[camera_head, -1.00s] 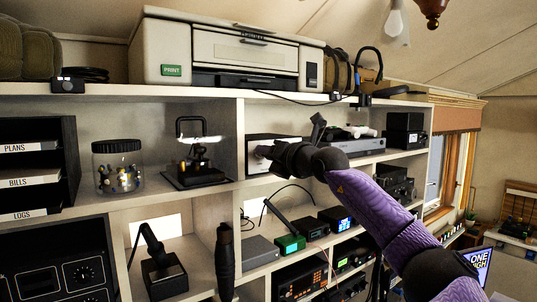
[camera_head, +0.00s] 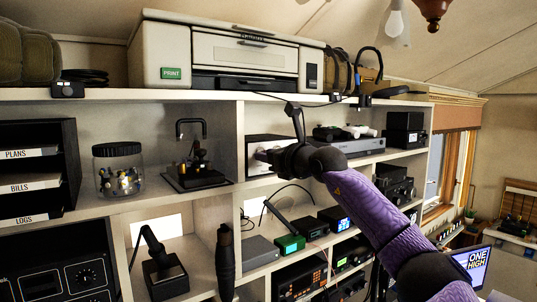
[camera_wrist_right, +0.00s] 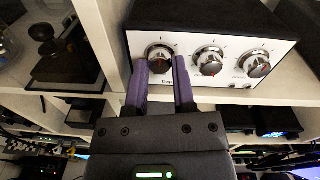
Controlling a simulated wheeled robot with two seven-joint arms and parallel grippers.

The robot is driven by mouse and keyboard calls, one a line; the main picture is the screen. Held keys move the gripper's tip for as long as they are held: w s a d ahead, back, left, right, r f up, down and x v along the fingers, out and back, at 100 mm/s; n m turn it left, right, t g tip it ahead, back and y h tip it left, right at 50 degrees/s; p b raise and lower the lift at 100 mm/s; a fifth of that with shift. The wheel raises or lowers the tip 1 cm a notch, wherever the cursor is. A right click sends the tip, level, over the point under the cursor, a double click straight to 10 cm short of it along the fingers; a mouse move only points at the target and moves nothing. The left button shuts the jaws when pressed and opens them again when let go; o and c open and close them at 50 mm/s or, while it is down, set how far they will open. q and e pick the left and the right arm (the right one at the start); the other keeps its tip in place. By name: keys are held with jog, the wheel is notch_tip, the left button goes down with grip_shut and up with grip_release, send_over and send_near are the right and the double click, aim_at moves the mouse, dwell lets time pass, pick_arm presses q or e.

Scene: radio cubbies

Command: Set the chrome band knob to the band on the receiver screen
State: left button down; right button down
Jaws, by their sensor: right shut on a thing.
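A dark box with a white front panel (camera_wrist_right: 215,62) carries three chrome knobs in a row. The left chrome knob (camera_wrist_right: 160,55) is between the purple fingers of my right gripper (camera_wrist_right: 160,75), which is shut on it. Small lettering under this knob is partly covered and not clearly readable. In the head view, my right gripper (camera_head: 264,155) reaches the box (camera_head: 262,144) in the upper middle cubby, with the knobs hidden. Lit screens show on radios below, including a blue one (camera_head: 344,223); their text is too small to read. My left gripper is not seen.
The middle chrome knob (camera_wrist_right: 209,60) and right chrome knob (camera_wrist_right: 256,63) sit close beside the held one. A cubby divider (camera_wrist_right: 100,40) stands just left of the box. A grey device (camera_head: 350,145) is to its right. A printer (camera_head: 230,52) stands on top.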

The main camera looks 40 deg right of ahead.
jog(key=shift+n, duration=0.4)
jog(key=shift+c, duration=2.2)
grip_release()
jog(key=shift+s, duration=0.1)
jog(key=s+b, duration=0.6)
jog(key=s, duration=0.3)
jog(key=shift+s+a+r, duration=0.2)
jog(key=shift+s+a, duration=0.15)
